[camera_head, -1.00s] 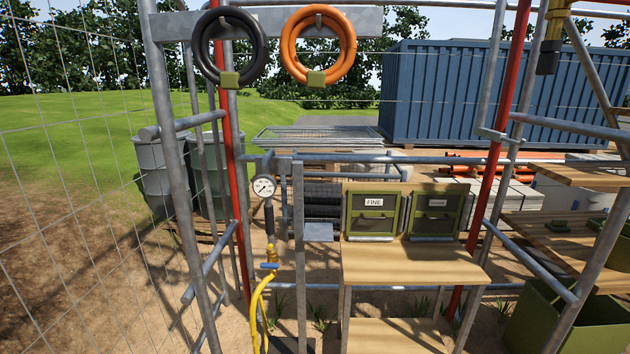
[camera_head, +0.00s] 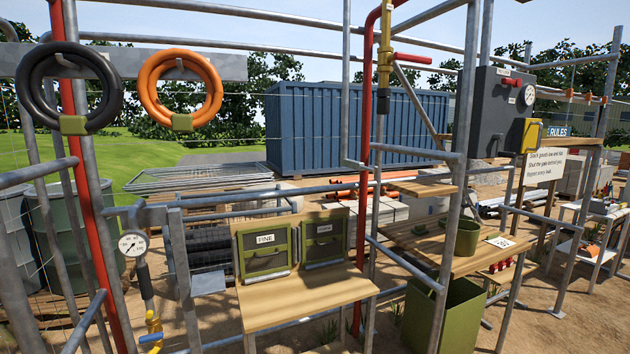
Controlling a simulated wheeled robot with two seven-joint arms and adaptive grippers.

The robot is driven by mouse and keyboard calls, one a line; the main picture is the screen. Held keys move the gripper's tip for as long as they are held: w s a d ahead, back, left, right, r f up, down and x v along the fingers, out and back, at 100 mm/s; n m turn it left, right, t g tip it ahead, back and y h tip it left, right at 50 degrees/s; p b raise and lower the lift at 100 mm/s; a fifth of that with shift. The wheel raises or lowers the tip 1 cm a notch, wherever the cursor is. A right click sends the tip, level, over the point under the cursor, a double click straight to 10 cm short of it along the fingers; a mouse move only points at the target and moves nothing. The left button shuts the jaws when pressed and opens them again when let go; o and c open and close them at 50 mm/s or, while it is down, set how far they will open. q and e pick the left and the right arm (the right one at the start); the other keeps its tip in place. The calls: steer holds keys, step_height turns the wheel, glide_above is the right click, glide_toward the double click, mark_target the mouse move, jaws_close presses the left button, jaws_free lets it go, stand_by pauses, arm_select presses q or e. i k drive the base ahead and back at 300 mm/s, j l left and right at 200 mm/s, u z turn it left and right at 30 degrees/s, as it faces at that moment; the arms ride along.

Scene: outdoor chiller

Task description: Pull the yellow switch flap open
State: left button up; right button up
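A yellow flap (camera_head: 531,135) sits at the lower right of a dark grey box (camera_head: 490,110) mounted on the scaffold poles at the right. The flap looks closed, though it is small in the view. The box also carries a round gauge and a red part near its top. Neither of my grippers is in view, and nothing touches the flap.
Wooden shelves with a green pot (camera_head: 467,238) stand in front, above a green bin (camera_head: 446,315). Scaffold poles cross the space.

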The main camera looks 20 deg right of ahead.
mark_target(533, 127)
steer(key=z, duration=2.1)
